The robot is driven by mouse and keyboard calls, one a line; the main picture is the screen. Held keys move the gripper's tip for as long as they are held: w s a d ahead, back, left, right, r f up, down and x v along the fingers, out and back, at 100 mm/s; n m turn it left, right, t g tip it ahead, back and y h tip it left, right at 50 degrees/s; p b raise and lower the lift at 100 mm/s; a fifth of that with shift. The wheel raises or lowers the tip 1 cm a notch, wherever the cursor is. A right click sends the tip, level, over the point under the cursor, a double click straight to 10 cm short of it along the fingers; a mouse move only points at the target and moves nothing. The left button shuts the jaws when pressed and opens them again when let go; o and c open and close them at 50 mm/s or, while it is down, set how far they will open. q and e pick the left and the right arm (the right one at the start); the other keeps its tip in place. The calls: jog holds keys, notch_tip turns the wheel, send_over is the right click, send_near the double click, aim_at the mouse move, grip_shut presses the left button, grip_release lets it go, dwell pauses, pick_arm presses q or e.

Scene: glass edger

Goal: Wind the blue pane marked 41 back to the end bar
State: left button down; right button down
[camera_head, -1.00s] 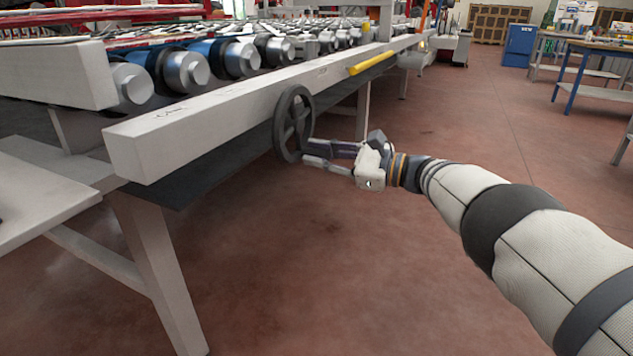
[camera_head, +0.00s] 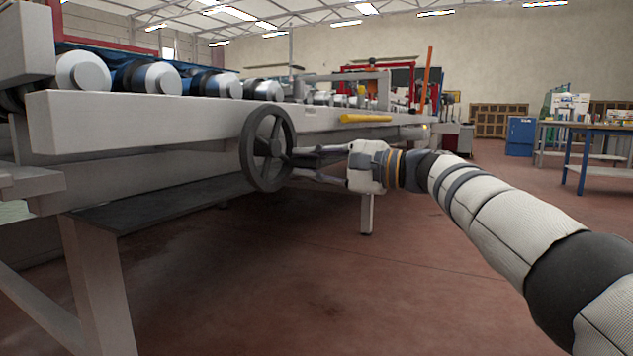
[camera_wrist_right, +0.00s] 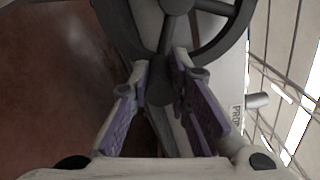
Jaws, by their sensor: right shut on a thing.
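A dark handwheel (camera_head: 276,147) with spokes stands upright at the side of the pale machine rail, left of the middle in the head view. In the right wrist view, the purple-padded fingers (camera_wrist_right: 162,88) lie either side of this part, below the wheel's hub (camera_wrist_right: 177,5). Blue shows behind the rollers (camera_head: 150,77), but I cannot make out a pane, a mark 41 or the end bar. My left gripper is out of view.
The long pale rail (camera_head: 150,120) runs back along the machine, with a yellow bar (camera_head: 365,118) on its side. Slanted legs (camera_head: 97,285) stand at the front left. Blue-legged benches (camera_head: 583,165) and a blue cabinet (camera_head: 520,137) stand at the right. The floor between is clear.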

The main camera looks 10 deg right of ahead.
jog(key=shift+w+d+r+n+b, duration=0.2)
jog(key=shift+r+n+b, duration=0.2)
jog(key=shift+n, duration=0.3)
jog(key=shift+r, duration=0.1)
jog(key=c, duration=1.5)
grip_release()
jog(key=shift+s, duration=0.1)
jog(key=shift+d, duration=0.15)
jog(key=shift+s+d+f, duration=0.2)
jog(key=shift+d, duration=0.1)
jog(key=v, duration=1.1)
jog(key=shift+s+a+r, duration=0.1)
jog(key=shift+r, duration=0.05)
